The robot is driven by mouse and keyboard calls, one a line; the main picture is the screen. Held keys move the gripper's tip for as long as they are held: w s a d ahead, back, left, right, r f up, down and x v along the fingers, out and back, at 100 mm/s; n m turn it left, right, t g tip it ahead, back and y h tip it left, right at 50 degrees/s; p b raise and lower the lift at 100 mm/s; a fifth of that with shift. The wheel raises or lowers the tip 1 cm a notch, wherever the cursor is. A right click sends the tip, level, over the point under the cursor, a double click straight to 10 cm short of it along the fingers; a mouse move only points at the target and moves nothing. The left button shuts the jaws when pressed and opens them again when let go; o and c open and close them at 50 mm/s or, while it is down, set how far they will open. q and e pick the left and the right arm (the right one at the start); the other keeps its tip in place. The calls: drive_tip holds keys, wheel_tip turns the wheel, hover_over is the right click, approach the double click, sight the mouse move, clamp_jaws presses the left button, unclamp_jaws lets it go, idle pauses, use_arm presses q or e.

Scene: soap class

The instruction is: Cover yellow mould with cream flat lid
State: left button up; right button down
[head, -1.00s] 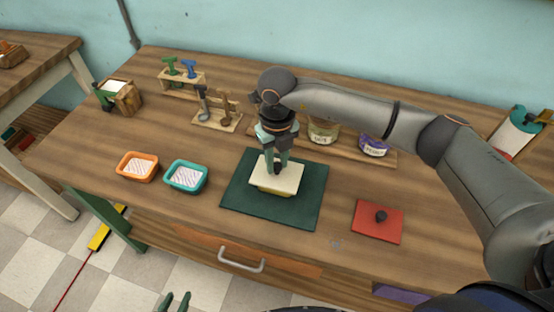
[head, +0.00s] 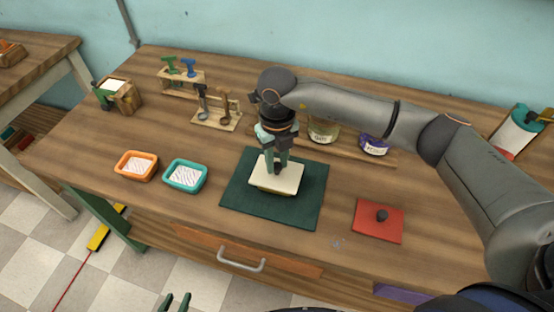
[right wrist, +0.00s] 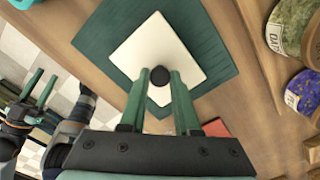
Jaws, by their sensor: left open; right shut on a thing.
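The cream flat lid (head: 290,176) lies level over the yellow mould (head: 271,192) on the dark green mat (head: 238,194). Only a thin edge of the mould shows below the lid's front side; the lid hides the rest. My right gripper (head: 272,169) points down and is shut on the lid's dark knob (right wrist: 160,76). The right wrist view shows the lid (right wrist: 150,48) square over the mat, with the knob between the fingertips. Whether the lid touches the mould all round I cannot tell. My left gripper (head: 175,303) is open and empty at the bottom edge, before the table.
A red lid (head: 378,221) with a dark knob lies right of the mat. Orange (head: 136,165) and teal (head: 185,176) filled moulds stand to the left. Jars (head: 323,132) and a stamp rack (head: 217,117) stand behind. The table's front left is clear.

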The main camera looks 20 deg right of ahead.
drive_tip(key=c, duration=0.5)
unclamp_jaws()
drive_tip(key=shift+c, duration=0.2)
drive_tip(key=shift+o, duration=0.3)
drive_tip(key=o, duration=0.4)
drive_tip(key=shift+r+p, duration=2.25)
drive_tip(key=shift+r, duration=1.3)
